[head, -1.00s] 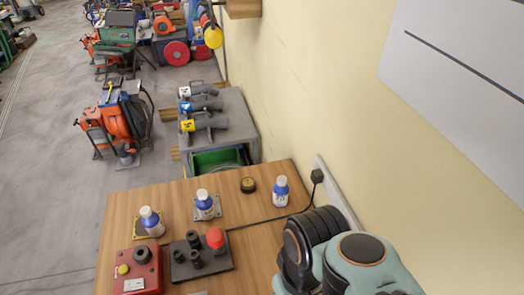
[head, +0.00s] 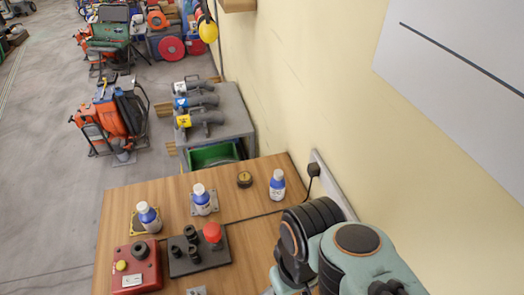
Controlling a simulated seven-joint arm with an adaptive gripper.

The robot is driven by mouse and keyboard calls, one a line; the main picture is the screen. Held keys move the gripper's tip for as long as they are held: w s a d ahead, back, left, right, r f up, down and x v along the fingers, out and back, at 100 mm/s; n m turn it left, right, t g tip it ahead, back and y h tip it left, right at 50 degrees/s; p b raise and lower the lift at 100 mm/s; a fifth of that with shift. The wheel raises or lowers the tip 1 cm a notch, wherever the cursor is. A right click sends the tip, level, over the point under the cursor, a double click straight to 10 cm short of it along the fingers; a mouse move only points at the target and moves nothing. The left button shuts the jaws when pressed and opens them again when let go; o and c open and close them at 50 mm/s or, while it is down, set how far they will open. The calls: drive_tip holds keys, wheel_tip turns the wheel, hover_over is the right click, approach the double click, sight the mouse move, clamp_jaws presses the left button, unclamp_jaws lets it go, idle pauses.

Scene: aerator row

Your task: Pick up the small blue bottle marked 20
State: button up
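Three small blue bottles with white caps and pale labels stand upright on the wooden table. The middle bottle (head: 202,201) is on a grey metal plate (head: 214,207). The right bottle (head: 277,186) stands on bare wood near the wall. The label marks are too small to read, so I cannot tell which one is marked 20. My arm fills the lower right, in front of the right bottle and apart from all three. My gripper's fingers do not show.
On the table (head: 260,243) are a red box (head: 137,268) with a yellow button, a black block (head: 196,252) with several posts and a red knob, and a small round dark-and-brass item (head: 244,179). A black cable (head: 254,215) crosses the table to a wall plug (head: 314,170).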

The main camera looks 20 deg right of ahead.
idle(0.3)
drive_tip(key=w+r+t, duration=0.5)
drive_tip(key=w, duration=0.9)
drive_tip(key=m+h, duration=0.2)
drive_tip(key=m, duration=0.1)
hover_over(279, 173)
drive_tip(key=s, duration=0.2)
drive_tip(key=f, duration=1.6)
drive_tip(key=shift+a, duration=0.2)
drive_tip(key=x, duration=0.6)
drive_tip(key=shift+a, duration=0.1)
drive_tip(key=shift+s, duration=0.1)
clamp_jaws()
